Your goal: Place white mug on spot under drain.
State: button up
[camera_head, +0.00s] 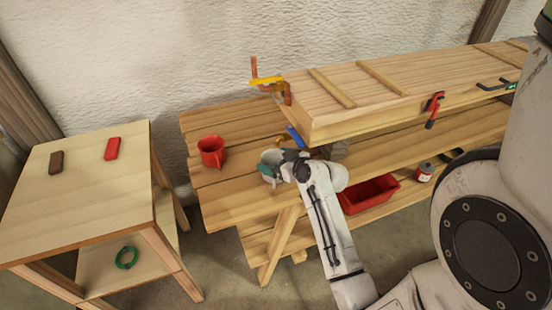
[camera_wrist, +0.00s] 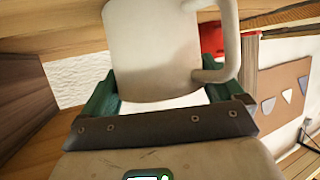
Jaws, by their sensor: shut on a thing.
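The white mug (camera_wrist: 150,50) fills the upper middle of the wrist view, its handle to the right. My gripper (camera_wrist: 160,98) is shut on it, with a green finger on each side. In the head view the mug (camera_head: 270,156) shows pale and partly hidden behind my gripper (camera_head: 268,171), at the bench's near side below the long wooden box's left end. A copper-coloured pipe with a yellow part, seemingly the drain (camera_head: 268,84), sticks out from that end, above and behind the mug. I cannot make out a marked spot under it.
A red mug (camera_head: 211,151) stands on the wooden bench (camera_head: 235,195), left of my gripper. A blue-handled item (camera_head: 295,136) is close behind my gripper. A red bin (camera_head: 368,193) and a can (camera_head: 424,172) are on the lower right. A side table (camera_head: 85,190) stands left.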

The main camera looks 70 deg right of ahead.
jog(key=shift+f, duration=0.2)
jog(key=o, duration=0.7)
jog(key=shift+r, duration=0.1)
jog(key=shift+o, duration=0.2)
jog(key=shift+r, duration=0.1)
